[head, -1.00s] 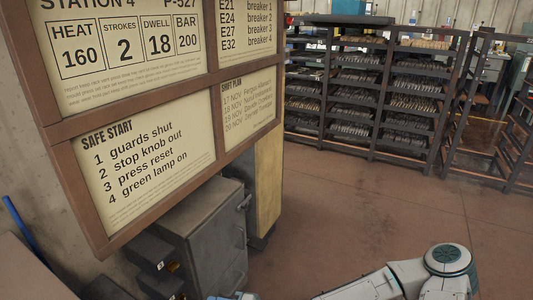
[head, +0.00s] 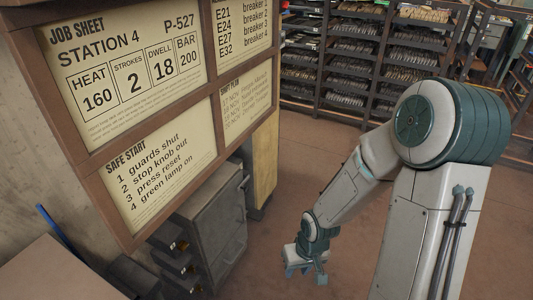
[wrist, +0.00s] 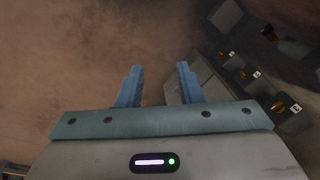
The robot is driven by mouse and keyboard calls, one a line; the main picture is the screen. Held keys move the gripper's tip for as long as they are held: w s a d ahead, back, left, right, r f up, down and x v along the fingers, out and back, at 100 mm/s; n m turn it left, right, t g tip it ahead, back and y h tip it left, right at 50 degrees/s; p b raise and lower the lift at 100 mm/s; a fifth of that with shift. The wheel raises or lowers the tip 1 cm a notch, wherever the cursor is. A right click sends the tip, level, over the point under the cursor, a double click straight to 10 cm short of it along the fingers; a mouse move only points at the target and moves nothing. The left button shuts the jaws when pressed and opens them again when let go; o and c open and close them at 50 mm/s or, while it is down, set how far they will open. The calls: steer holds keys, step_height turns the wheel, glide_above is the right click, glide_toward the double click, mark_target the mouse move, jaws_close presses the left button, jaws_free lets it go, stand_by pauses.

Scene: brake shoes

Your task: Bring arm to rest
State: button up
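My gripper (head: 305,272) hangs at the end of my bent arm in the head view, low in the middle of the picture and to the right of the grey cabinet. In the wrist view my gripper (wrist: 158,88) shows two blue fingers standing apart with a clear gap between them. Nothing is held between them. Brown floor and part of the grey cabinet show beyond the fingertips.
A framed notice board (head: 160,160) stands at the left. Below it are a grey cabinet (head: 212,235) and dark boxes with knobs (wrist: 253,80). Shelves of brake shoes (head: 345,82) stand at the back. Open floor (head: 290,175) lies between.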

steer(key=s+d+r+m+t+p, duration=0.1)
steer(key=r+p, duration=0.3)
steer(key=r, duration=0.8)
steer(key=s+d+r+m+h+p, duration=0.1)
steer(key=s+d+r+p, duration=0.2)
steer(key=r, duration=0.9)
steer(key=s+d+r+m+t+p, duration=0.1)
steer(key=r+p, duration=0.4)
steer(key=r, duration=0.7)
steer(key=shift+s+d+r+t+h, duration=0.35)
steer(key=shift+s+d, duration=0.35)
steer(key=shift+s, duration=0.4)
steer(key=shift+o, duration=0.4)
